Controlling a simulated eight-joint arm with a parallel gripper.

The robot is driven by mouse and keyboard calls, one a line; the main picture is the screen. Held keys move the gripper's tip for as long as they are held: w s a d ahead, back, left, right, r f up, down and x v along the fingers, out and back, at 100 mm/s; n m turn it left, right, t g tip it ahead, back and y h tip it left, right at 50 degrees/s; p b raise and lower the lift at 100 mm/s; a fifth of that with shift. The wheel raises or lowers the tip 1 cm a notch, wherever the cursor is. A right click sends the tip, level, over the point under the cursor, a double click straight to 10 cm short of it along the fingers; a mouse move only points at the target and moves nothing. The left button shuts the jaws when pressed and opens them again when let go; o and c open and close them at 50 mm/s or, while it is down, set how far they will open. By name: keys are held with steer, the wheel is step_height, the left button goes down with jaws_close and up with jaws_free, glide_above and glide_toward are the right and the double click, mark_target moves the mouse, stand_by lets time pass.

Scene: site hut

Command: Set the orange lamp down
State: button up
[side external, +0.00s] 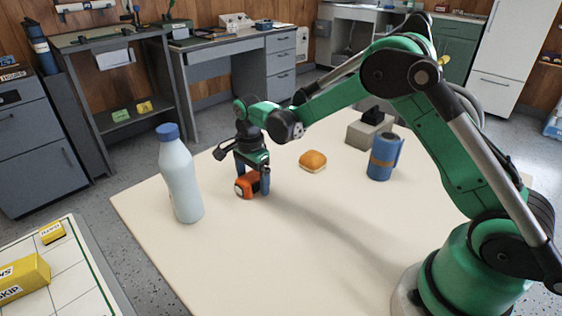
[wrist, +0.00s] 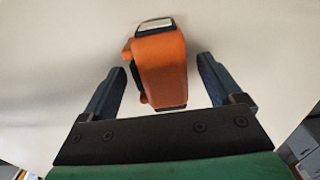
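The orange lamp (side external: 244,187), with a dark and pale end face, appears to rest on the cream table (side external: 300,262) to the right of the bottle. In the wrist view the lamp (wrist: 163,70) lies between the two blue fingers of my gripper (wrist: 162,78). A clear gap shows between the lamp and the right finger, and a narrow one by the left finger. My gripper (side external: 252,178) is open around the lamp, pointing down, with its fingertips low near the tabletop. One finger hides part of the lamp in the side view.
A pale blue bottle (side external: 180,182) with a dark blue cap stands close left of the lamp. The table's front middle is clear.

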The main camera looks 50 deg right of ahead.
mark_target(253, 176)
step_height(253, 176, up, 12)
steer(key=s+n+t, duration=0.7)
steer(key=s+n, duration=0.8)
steer(key=n, duration=0.3)
steer(key=shift+s+a+r, duration=0.2)
steer(key=shift+a+r, duration=0.25)
stand_by(0.5)
